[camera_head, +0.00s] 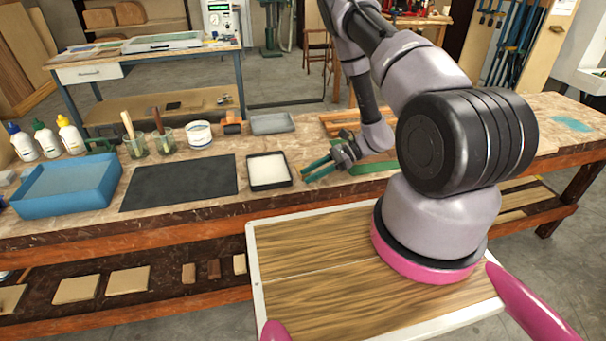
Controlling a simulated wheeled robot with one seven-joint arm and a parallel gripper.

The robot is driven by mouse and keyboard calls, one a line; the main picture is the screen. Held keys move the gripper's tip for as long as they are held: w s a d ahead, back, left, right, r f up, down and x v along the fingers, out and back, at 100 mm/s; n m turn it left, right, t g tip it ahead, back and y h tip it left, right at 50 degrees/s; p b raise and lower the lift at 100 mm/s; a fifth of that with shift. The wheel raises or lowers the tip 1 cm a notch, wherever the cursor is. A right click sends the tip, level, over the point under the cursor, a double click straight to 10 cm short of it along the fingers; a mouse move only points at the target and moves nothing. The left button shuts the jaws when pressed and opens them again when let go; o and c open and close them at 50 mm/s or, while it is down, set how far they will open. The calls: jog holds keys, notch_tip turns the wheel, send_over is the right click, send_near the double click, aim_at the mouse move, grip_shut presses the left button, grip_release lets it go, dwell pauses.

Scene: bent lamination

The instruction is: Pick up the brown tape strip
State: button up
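I cannot make out a brown tape strip for certain. A small orange and dark item (232,124) stands at the back of the bench, between the white tub and a grey tray. My gripper (318,169) is over the bench's middle, right of a black tray with white content (268,171). Two green prongs point left from it with a gap between them, and I see nothing held there. Part of the bench behind my arm is hidden.
The workbench (210,213) holds a blue tub (68,187), a dark mat (180,182), glue bottles (70,134), brush jars (163,143), a white tub (199,133), a grey tray (272,123) and brown wood strips (340,122). A green item (372,166) lies under my arm.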

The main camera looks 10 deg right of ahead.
grip_shut()
jog(key=shift+r, duration=0.1)
